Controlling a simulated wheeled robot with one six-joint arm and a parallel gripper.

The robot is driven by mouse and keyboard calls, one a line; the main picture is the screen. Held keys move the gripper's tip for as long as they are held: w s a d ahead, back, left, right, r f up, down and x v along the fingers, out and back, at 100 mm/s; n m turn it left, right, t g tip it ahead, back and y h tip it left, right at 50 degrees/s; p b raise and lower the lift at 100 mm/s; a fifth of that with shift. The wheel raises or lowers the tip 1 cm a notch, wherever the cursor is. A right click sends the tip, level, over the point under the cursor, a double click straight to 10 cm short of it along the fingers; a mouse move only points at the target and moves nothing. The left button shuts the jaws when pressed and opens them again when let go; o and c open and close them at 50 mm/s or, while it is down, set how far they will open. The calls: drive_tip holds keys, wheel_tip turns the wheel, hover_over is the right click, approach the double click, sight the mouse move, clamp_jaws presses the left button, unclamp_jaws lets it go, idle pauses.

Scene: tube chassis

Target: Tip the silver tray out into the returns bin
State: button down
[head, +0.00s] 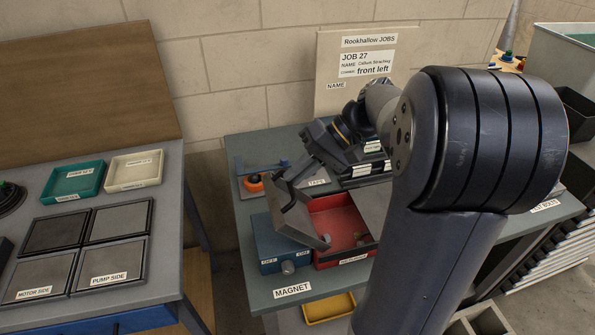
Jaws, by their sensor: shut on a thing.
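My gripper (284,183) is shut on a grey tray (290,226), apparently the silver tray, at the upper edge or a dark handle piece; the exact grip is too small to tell. The tray is steeply tilted, its low end toward the lower right, over the left part of a red bin (327,208). Several small dark and grey parts lie in the red bin near its right side. The label on the bin's front is too small to read, so I cannot confirm that it is the returns bin. The tray hides part of the bin.
A blue box (268,240) with OFF and ON labels and a knob stands left of the bin, behind the MAGNET label (292,290). A yellow tray (329,308) is below the bench front. A left bench holds green (73,181) and cream (134,170) trays. My arm hides the bench's right part.

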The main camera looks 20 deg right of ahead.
drive_tip(key=shift+s+d+f, duration=0.15)
drive_tip(key=shift+d+f, duration=0.05)
drive_tip(key=shift+f, duration=0.35)
drive_tip(key=c, duration=1.5)
unclamp_jaws()
drive_tip(key=shift+d, duration=0.1)
drive_tip(key=shift+r, duration=0.1)
drive_tip(key=v, duration=1)
drive_tip(key=shift+w+d+r, duration=0.25)
drive_tip(key=shift+r, duration=0.1)
drive_tip(key=x, duration=1.1)
drive_tip(key=shift+a, duration=0.2)
